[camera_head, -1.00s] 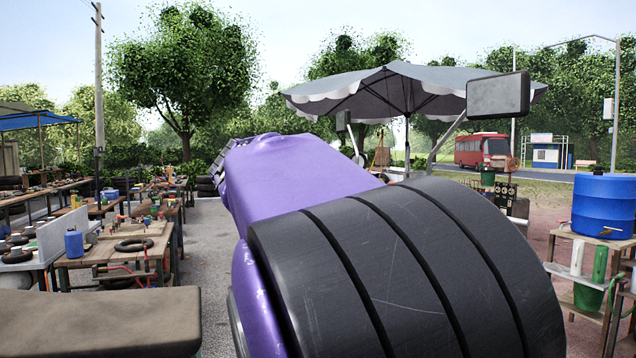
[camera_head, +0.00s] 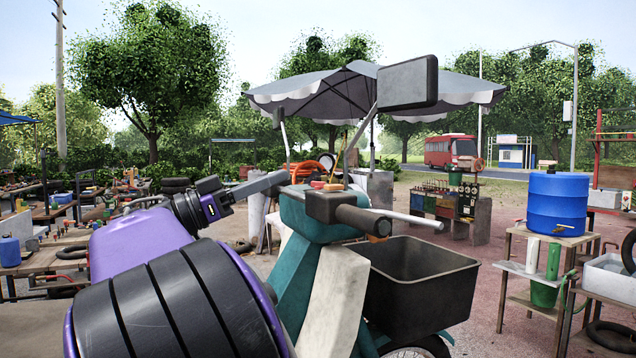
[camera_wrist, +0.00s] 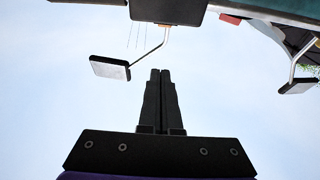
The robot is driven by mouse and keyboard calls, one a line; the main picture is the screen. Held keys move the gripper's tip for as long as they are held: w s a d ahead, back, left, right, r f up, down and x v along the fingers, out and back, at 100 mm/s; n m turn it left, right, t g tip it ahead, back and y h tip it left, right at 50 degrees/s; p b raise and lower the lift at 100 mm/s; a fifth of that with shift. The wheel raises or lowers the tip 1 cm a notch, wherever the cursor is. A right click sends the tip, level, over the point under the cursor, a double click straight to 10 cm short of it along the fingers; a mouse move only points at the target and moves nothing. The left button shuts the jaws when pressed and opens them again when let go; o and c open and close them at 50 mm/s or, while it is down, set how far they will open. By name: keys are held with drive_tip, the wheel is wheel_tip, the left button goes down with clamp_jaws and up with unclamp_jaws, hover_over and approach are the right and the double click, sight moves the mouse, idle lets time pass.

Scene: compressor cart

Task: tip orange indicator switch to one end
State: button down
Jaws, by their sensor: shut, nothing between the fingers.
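A teal and cream scooter (camera_head: 312,228) stands in the middle of the head view, with a dark switch housing (camera_head: 333,207) by its near handlebar grip (camera_head: 362,220). Small orange and yellow parts (camera_head: 333,187) show on top of the housing; I cannot tell for sure which is the indicator switch. My gripper (camera_head: 284,178) appears just left of the handlebar in the head view. In the wrist view its two fingers (camera_wrist: 160,72) are together and empty, pointing toward a dark housing (camera_wrist: 167,8) with a small orange bit (camera_wrist: 164,25) at its lower edge. A gap shows between them.
A mirror (camera_head: 407,82) rises on a stalk above the handlebar; a mirror also hangs near my fingers in the wrist view (camera_wrist: 110,68). A black basket (camera_head: 420,285) is at the scooter's front. A blue drum (camera_head: 557,203) stands on a wooden stand to the right.

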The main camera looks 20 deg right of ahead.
wheel_tip(320, 180, up, 4)
drive_tip(key=f, duration=0.1)
hover_over(319, 193)
drive_tip(key=shift+s+d+r+p, duration=0.2)
drive_tip(key=shift+d+r+p, duration=0.05)
drive_tip(key=shift+p, duration=0.15)
drive_tip(key=f, duration=0.3)
drive_tip(key=shift+a, duration=0.25)
drive_tip(key=shift+f+b, duration=0.3)
drive_tip(key=shift+f, duration=0.35)
drive_tip(key=shift+w, duration=0.2)
